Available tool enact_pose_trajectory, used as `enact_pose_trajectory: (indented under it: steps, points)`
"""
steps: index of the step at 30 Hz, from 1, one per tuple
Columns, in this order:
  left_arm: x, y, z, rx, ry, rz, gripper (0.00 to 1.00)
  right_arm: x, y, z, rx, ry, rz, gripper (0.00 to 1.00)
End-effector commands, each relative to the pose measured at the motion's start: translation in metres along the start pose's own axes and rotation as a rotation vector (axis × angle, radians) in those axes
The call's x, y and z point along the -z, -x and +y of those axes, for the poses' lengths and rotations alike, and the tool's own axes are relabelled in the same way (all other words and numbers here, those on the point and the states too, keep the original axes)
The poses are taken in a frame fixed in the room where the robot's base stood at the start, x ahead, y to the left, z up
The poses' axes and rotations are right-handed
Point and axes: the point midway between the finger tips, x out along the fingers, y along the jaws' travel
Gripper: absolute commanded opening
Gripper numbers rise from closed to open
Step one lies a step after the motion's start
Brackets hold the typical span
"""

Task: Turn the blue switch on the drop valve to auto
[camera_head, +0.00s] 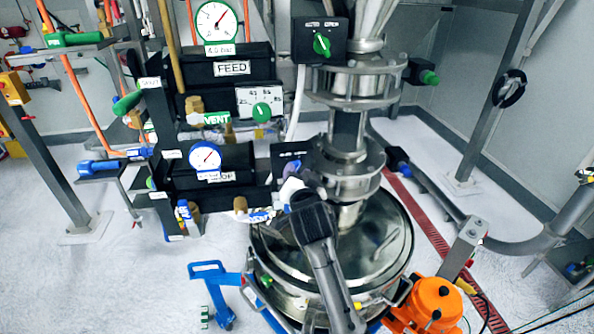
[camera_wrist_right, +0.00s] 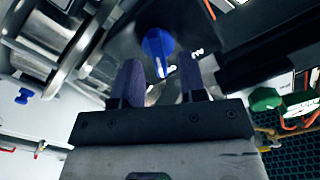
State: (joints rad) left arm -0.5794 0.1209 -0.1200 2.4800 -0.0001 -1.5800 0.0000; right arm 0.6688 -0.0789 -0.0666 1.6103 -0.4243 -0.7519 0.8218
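The blue switch (camera_wrist_right: 158,44) shows in the right wrist view on the face of a dark box (camera_wrist_right: 200,22). Its white pointer mark faces down toward my gripper in that view. My right gripper (camera_wrist_right: 160,62) is open, with one dark purple finger on each side of the switch's line. The fingertips are close to the switch; I cannot tell if they touch it. In the head view my right gripper (camera_head: 298,178) is in front of the lower dark box (camera_head: 289,152) beside the steel pipe, and hides the switch. My left gripper is not in view.
A green switch (camera_head: 321,44) is on the upper box. Black FEED (camera_head: 232,84) and lower actuators with gauges stand to the left. The steel drum (camera_head: 385,240) is below my right arm. An orange unit (camera_head: 436,300) sits at the lower right.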

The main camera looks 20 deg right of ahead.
Motion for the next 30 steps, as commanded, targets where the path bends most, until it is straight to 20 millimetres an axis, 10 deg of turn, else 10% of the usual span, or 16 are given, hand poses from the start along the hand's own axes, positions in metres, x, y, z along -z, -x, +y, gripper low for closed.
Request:
enact_pose_trajectory:
  steps: [15,30]
  points:
    - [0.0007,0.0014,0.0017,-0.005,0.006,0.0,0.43,-0.0001,-0.0089,0.0006,-0.001,0.001,0.0,0.38]
    - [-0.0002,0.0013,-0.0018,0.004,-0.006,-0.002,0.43,-0.0002,-0.0087,0.0005,-0.001,0.001,0.0,0.0]
